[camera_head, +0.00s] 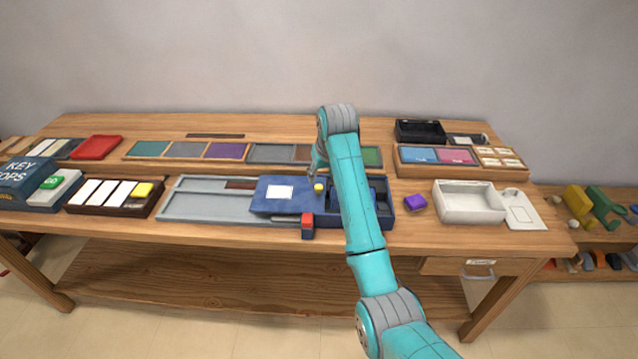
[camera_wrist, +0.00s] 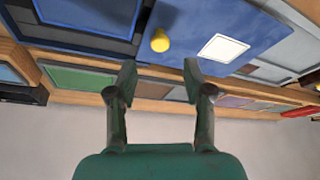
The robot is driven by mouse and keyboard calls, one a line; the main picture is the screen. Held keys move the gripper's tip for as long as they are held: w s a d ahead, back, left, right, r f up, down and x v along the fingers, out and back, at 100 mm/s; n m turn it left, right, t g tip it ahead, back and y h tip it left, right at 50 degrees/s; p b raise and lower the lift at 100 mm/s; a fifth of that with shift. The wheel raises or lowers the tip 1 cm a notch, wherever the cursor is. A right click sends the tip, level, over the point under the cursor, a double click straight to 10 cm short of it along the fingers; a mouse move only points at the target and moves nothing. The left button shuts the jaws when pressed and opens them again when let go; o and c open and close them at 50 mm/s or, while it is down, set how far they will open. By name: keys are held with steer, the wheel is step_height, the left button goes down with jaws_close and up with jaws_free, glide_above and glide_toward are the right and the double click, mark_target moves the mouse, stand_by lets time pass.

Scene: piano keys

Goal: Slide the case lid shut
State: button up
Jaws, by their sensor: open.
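The blue case (camera_head: 388,209) stands on the workbench, partly hidden behind my arm. Its flat blue lid (camera_head: 262,204) extends out to the left of the case, leaving the right part open. The lid bears a white label and a yellow knob (camera_head: 318,188) near its right end. The wrist view shows the knob (camera_wrist: 160,40), the lid (camera_wrist: 225,22) and the dark case interior (camera_wrist: 90,15). My gripper (camera_wrist: 158,78) is open and empty. The knob lies beyond the fingertips, lined up with the gap between them, not between the fingers.
A grey tray (camera_head: 190,207) lies left of and beneath the lid. A red block (camera_head: 308,226) stands at the lid's front edge. A purple block (camera_head: 415,203) and a white bin (camera_head: 468,216) are on the right. A row of coloured panels (camera_head: 227,151) runs behind.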

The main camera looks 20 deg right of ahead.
mark_target(319, 186)
steer(key=shift+x, duration=3.2)
jaws_close()
